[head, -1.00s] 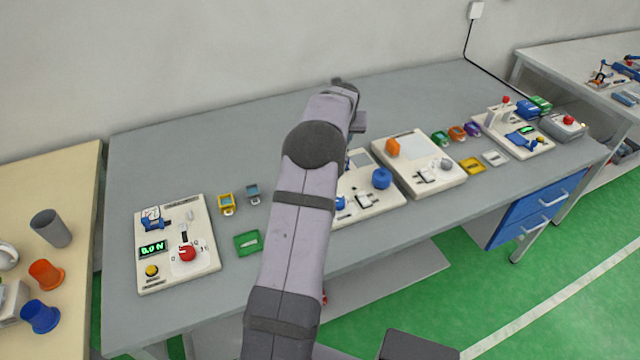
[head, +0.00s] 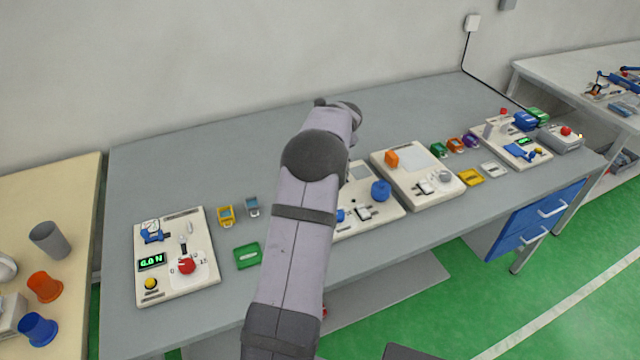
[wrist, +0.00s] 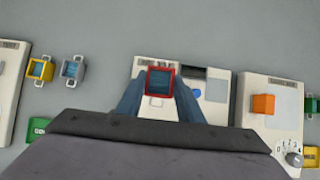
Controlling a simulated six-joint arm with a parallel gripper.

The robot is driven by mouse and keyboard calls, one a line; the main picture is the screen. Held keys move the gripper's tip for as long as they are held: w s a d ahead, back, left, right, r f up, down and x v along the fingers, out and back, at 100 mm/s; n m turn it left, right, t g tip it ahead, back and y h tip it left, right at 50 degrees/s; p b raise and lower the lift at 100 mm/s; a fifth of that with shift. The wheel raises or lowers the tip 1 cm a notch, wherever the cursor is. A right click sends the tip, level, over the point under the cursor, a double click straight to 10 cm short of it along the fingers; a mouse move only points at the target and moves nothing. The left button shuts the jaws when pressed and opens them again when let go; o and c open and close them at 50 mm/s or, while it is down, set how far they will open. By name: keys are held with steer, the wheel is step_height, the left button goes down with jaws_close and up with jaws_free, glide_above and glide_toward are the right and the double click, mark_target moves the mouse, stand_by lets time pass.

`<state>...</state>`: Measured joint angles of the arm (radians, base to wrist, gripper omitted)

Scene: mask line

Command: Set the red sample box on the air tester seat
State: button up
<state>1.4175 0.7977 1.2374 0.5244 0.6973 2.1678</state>
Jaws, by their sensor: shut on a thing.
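The red sample box (wrist: 173,72), with a blue-grey face, is between the two blue-grey fingers of my gripper (wrist: 159,88) in the wrist view. The gripper is shut on it. Beneath or behind it lies a white panel (wrist: 216,110) with a dark slot and a blue round mark. The same middle panel (head: 394,211), with a blue knob, shows partly behind my arm in the head view. No label reads as air tester, and the seat cannot be picked out. The gripper and box are hidden behind my arm in the head view.
A panel with a green display (head: 152,262) and red knob stands left. Yellow (head: 225,214) and grey (head: 252,206) boxes and a green tray (head: 247,256) lie beside it. A panel with an orange block (head: 391,159) stands right. The bench (head: 190,160) is clear behind.

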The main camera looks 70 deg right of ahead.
steer(key=shift+f+p, duration=0.65)
steer(key=shift+f, duration=3.55)
steer(key=shift+f, duration=0.1)
steer(key=shift+f, duration=0.1)
steer(key=o, duration=1)
steer(key=shift+o, duration=0.2)
steer(key=shift+r, duration=0.25)
steer(key=b+v, duration=0.2)
steer(key=v, duration=1)
